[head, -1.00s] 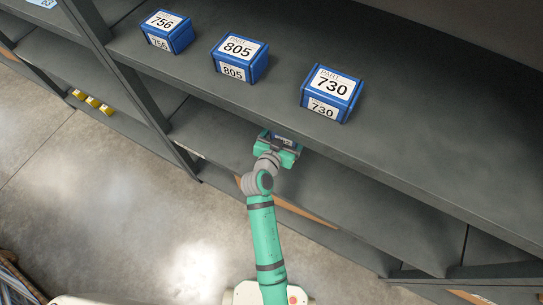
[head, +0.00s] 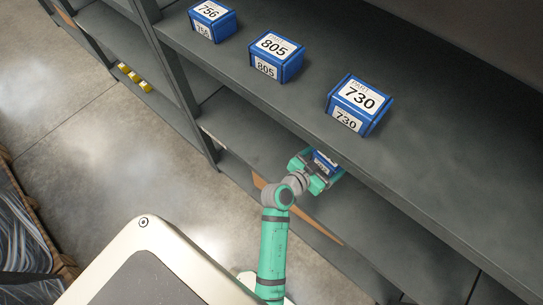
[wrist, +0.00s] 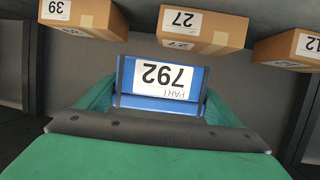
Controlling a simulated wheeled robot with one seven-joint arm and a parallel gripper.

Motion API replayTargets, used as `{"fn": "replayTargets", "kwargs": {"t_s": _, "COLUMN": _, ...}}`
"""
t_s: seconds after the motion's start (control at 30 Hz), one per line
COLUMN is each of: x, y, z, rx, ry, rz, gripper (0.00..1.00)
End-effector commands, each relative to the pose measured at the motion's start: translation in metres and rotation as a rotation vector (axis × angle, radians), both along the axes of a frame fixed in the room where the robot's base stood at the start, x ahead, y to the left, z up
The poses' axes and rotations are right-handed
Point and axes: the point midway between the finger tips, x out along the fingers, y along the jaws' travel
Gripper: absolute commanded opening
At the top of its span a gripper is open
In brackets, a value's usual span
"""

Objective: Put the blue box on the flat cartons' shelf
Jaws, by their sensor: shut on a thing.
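My gripper (head: 316,174) is shut on a blue box (head: 324,161) with a white label. In the wrist view the blue box (wrist: 160,84) sits between the green fingers, and its label reads 792, upside down. In the head view the gripper and box are at the front of the shelving, below the edge of the upper shelf, which partly overlaps the box. Brown cartons, numbered 39 (wrist: 84,17), 27 (wrist: 203,34) and 12 (wrist: 288,48), show beyond the box in the wrist view. I cannot tell whether the held box touches any shelf.
Blue boxes 756 (head: 212,20), 805 (head: 277,57) and 730 (head: 359,104) stand in a row on the upper shelf (head: 430,120). A dark upright (head: 178,85) divides the bays. Small yellow items (head: 134,77) lie on a low shelf at left. The floor (head: 90,140) in front is open.

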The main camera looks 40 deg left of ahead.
Motion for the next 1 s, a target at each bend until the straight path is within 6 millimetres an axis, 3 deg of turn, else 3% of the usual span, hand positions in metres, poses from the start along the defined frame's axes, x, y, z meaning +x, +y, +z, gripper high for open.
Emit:
{"fn": "replayTargets", "kwargs": {"t_s": 0.03, "x": -0.018, "y": 0.023, "z": -0.002, "rx": -0.003, "ry": 0.001, "rz": 0.032, "gripper": 0.48}}
{"fn": "replayTargets", "kwargs": {"t_s": 0.2, "x": -0.074, "y": 0.074, "z": -0.004, "rx": 0.0, "ry": -0.007, "rz": 0.088, "gripper": 0.48}}
{"fn": "replayTargets", "kwargs": {"t_s": 0.3, "x": -0.1, "y": 0.091, "z": -0.003, "rx": 0.006, "ry": -0.013, "rz": 0.111, "gripper": 0.48}}
{"fn": "replayTargets", "kwargs": {"t_s": 0.43, "x": -0.12, "y": 0.103, "z": -0.002, "rx": 0.013, "ry": -0.022, "rz": 0.126, "gripper": 0.48}}
{"fn": "replayTargets", "kwargs": {"t_s": 0.57, "x": -0.121, "y": 0.115, "z": -0.006, "rx": 0.015, "ry": -0.025, "rz": 0.132, "gripper": 0.48}}
{"fn": "replayTargets", "kwargs": {"t_s": 1.0, "x": -0.072, "y": 0.185, "z": -0.044, "rx": 0.016, "ry": -0.024, "rz": 0.128, "gripper": 0.48}}
